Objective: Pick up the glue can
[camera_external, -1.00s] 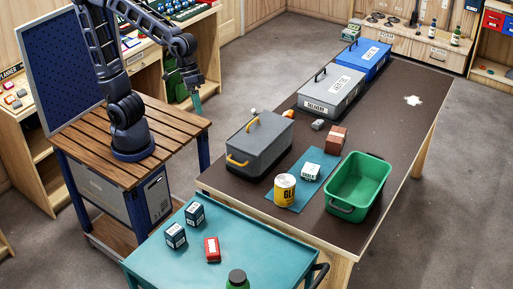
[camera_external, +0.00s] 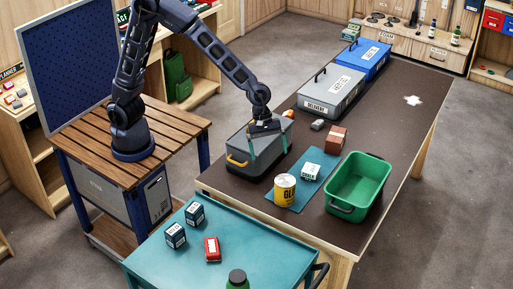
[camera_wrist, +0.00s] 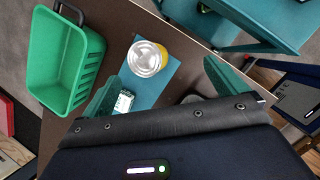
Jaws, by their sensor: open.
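The glue can (camera_external: 284,190) is a yellow can with a silver lid and a "GL" label. It stands upright on a teal mat (camera_external: 272,198) on the dark table. In the wrist view the can (camera_wrist: 149,58) shows from above, beyond my fingertips and between their directions.
A small white-labelled box (camera_external: 311,172) stands on the mat close to the can. A green bin (camera_external: 357,183) is to the right and a brown box (camera_external: 336,138) behind. A teal cart (camera_external: 240,240) with small boxes stands in front.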

